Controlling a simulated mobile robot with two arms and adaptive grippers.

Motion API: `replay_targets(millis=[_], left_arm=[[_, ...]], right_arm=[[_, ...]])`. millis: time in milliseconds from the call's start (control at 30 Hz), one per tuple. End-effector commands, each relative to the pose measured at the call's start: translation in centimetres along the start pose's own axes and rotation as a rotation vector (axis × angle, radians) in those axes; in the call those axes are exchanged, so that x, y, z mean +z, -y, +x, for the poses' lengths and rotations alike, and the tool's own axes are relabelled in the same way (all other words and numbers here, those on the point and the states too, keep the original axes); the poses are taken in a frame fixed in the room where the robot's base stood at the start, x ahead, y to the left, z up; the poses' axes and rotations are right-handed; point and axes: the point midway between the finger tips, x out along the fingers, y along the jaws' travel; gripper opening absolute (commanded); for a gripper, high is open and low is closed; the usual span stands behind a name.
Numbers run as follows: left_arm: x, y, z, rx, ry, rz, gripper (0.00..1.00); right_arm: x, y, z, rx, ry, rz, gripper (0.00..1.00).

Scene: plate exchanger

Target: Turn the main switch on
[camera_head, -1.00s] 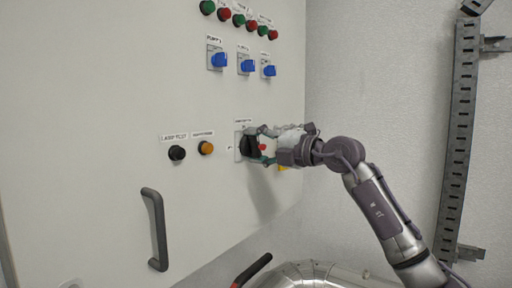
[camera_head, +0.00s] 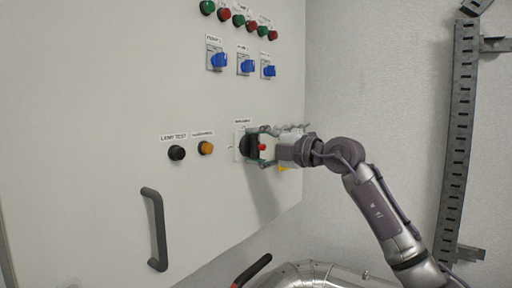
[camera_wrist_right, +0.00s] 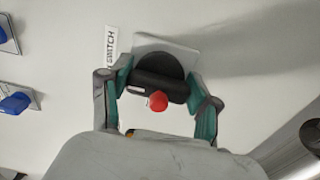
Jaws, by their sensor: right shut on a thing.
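The main switch (camera_head: 247,146) is a black rotary knob on a pale plate on the white cabinet door. In the right wrist view the black handle (camera_wrist_right: 157,84) of the switch lies across its round base, with a red tip (camera_wrist_right: 158,101) facing the camera. My right gripper (camera_head: 262,147) is at the switch and shut on its handle. In the wrist view its green-padded fingers (camera_wrist_right: 160,92) stand on either side of the handle. In the head view the gripper covers part of the switch. My left gripper is not in view.
Three blue switches (camera_head: 246,67) and a row of red and green lamps (camera_head: 239,20) sit above. A black button (camera_head: 177,153) and an orange one (camera_head: 206,148) are to the left. A dark door handle (camera_head: 157,228) sticks out lower left.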

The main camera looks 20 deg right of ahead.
Motion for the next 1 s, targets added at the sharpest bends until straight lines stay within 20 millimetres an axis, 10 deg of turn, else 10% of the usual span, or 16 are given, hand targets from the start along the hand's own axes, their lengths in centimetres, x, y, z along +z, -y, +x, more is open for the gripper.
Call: replay_targets(millis=[100, 133, 267, 667, 1000], left_arm=[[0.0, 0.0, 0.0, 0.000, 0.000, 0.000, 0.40], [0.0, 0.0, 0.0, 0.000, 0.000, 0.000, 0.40], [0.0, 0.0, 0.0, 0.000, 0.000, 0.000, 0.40], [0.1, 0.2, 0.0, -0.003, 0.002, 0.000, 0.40], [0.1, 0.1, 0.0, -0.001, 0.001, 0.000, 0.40]], right_arm=[[0.1, -0.1, -0.1, 0.003, 0.001, 0.004, 0.27], [0.1, -0.1, -0.1, 0.003, 0.001, 0.004, 0.67], [0.1, -0.1, 0.0, 0.002, 0.001, 0.002, 0.88], [0.1, 0.0, -0.6, 0.000, 0.002, 0.000, 0.88], [0.2, 0.1, -7.0, 0.000, 0.004, -0.002, 0.88]])
